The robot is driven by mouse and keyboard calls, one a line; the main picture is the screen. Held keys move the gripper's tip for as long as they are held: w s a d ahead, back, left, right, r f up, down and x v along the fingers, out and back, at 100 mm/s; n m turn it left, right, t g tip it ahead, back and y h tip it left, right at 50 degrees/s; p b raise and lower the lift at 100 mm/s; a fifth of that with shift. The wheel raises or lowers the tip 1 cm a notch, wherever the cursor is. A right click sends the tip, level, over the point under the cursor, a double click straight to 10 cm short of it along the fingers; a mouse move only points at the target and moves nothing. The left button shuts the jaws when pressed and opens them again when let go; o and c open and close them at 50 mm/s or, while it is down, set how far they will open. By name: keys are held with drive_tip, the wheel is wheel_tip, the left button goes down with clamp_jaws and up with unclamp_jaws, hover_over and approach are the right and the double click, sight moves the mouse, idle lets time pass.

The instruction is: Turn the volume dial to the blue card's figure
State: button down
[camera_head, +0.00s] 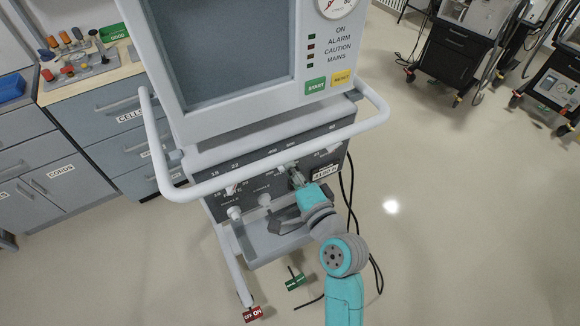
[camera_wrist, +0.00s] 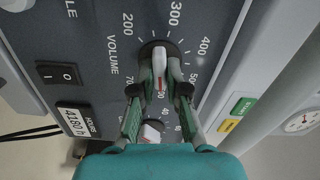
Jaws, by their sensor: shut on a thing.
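The volume dial (camera_wrist: 160,62) is in the wrist view, on a dark panel with the word VOLUME beside it. Figures 200, 300, 400 and 500 are printed around it. My gripper (camera_wrist: 160,78) is shut on the dial's pale grip, one finger on each side. A red line shows on the grip; the figure it marks I cannot tell. In the head view my gripper (camera_head: 296,180) reaches the front panel of the ventilator (camera_head: 270,165), and hides most of the dial. I see no blue card in either view.
A second pale knob (camera_wrist: 152,132) lies close below my fingers. A switch (camera_wrist: 60,74) and an hours counter (camera_wrist: 78,120) are to the left. The ventilator's rail (camera_head: 290,150) curves above my gripper. Open floor (camera_head: 470,220) lies to the right.

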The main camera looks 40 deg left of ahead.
drive_tip(key=c, duration=1.2)
unclamp_jaws()
drive_tip(key=shift+d, duration=0.1)
drive_tip(key=v, duration=1.1)
drive_tip(key=shift+s+d, duration=0.2)
drive_tip(key=shift+d, duration=0.15)
